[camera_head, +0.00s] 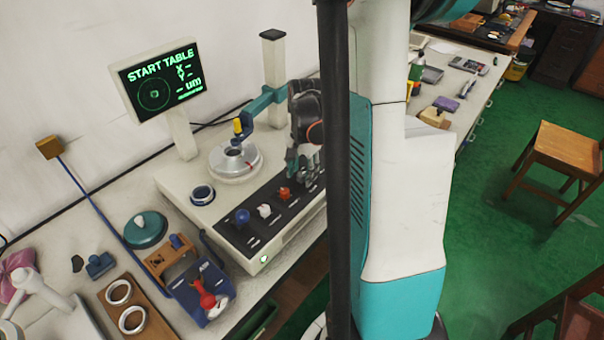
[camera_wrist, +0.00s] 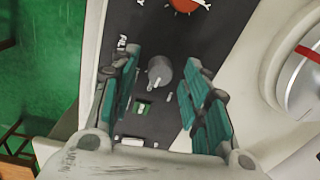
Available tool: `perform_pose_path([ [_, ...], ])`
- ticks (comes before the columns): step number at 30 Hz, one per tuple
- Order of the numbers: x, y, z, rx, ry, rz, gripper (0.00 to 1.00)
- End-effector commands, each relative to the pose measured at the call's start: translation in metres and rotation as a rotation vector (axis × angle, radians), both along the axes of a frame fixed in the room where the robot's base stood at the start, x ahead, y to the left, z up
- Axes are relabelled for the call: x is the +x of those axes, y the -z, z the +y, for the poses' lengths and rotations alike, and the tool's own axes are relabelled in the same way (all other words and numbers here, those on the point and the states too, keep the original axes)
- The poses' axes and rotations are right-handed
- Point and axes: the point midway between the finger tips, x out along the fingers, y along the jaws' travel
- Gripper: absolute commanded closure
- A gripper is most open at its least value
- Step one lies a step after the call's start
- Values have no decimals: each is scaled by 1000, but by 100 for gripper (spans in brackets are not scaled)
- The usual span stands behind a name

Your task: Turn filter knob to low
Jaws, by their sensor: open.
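A grey knob (camera_wrist: 158,71) with a pale pointer ridge stands on the dark control panel (camera_wrist: 150,30) in the wrist view. Partly readable lettering beside it looks like the start of "filter". My gripper (camera_wrist: 161,62) is open, with its green-padded fingers on either side of the knob and visible gaps to both. I cannot tell how far down the fingers reach. In the head view my gripper (camera_head: 302,165) is over the right end of the panel and hides the grey knob. The knob's setting is not readable.
A red knob (camera_head: 284,193), a white knob (camera_head: 264,211) and a blue knob (camera_head: 242,216) line the panel. A round metal table (camera_head: 235,165) stands behind them under a teal arm. A screen (camera_head: 159,81) reads "START TABLE". A small green-lit element (camera_wrist: 143,108) is near the grey knob.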

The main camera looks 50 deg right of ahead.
Motion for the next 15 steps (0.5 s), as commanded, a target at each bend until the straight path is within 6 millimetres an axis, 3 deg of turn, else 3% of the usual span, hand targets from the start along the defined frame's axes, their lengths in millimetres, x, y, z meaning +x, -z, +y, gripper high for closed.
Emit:
perform_pose_path([
  [9,0,2,0,0,0,0,57],
  [15,0,2,0,0,0,0,100],
])
